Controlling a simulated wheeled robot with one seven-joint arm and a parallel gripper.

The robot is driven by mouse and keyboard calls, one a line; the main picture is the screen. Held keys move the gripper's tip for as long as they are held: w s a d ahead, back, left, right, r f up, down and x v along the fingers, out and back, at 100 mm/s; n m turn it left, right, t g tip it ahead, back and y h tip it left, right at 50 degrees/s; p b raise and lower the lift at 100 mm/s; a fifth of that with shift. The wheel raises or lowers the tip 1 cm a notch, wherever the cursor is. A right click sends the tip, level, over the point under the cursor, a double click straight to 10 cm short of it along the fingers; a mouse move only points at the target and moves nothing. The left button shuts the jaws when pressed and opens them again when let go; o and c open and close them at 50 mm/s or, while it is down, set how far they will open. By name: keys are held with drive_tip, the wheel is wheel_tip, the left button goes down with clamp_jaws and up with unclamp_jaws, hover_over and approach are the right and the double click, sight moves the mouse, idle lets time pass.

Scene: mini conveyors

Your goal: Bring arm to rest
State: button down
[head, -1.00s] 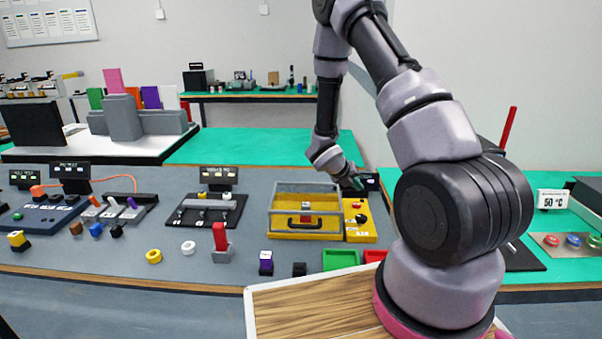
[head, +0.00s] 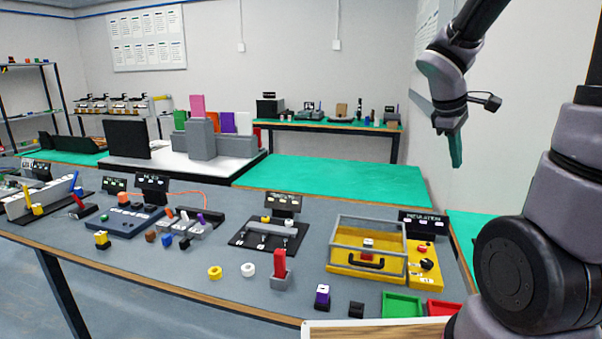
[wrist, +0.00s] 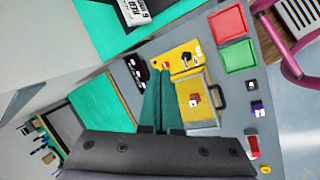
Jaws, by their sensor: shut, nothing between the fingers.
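My gripper (head: 456,150) hangs in the air at the upper right of the head view, fingers pointing down, above and behind the yellow station. Its green fingers are together with nothing between them. They also show close together in the wrist view (wrist: 161,100). The yellow drawer box (head: 368,270) with a clear top and black handle stands on the grey table below, apart from the gripper; it also shows in the wrist view (wrist: 198,104). My arm rises along the right side of the head view, and its upper part is cut off by the frame.
A green tray (head: 402,305) and a red tray (head: 444,308) sit at the table's front right. A red block in a grey holder (head: 281,276), yellow and white rings and several small stations stand leftward. A green bench (head: 335,183) behind is largely clear. A wall stands behind the gripper.

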drive_tip(key=s+a+r+m+t+y, duration=0.4)
drive_tip(key=s+a+r+m+y, duration=0.2)
drive_tip(key=s+a+r+m, duration=0.5)
drive_tip(key=shift+s+a+r+m+t+y, duration=0.2)
drive_tip(key=shift+s+r+m+t+y, duration=0.15)
drive_tip(key=shift+m, duration=0.35)
drive_tip(key=shift+w, duration=0.2)
drive_tip(key=w+d+f+m+g, duration=0.25)
drive_tip(key=w+f+m, duration=0.25)
drive_tip(key=w, duration=0.4)
drive_tip(key=w+d+f+m+g, duration=0.1)
drive_tip(key=w+d+f+m, duration=0.35)
drive_tip(key=w, duration=0.45)
drive_tip(key=w+d+f+m+g, duration=0.1)
drive_tip(key=w+d+f+m, duration=0.1)
drive_tip(key=f, duration=0.5)
drive_tip(key=w+d+f+m+g+h, duration=0.1)
drive_tip(key=w+d+f+m, duration=0.2)
drive_tip(key=f, duration=0.4)
drive_tip(key=w+d+f+m+g+h, duration=0.1)
drive_tip(key=w+d+f+m, duration=0.1)
drive_tip(key=f, duration=0.5)
drive_tip(key=shift+w+d+f+g, duration=0.2)
drive_tip(key=shift+w+d+g, duration=0.2)
drive_tip(key=shift+w+d, duration=0.45)
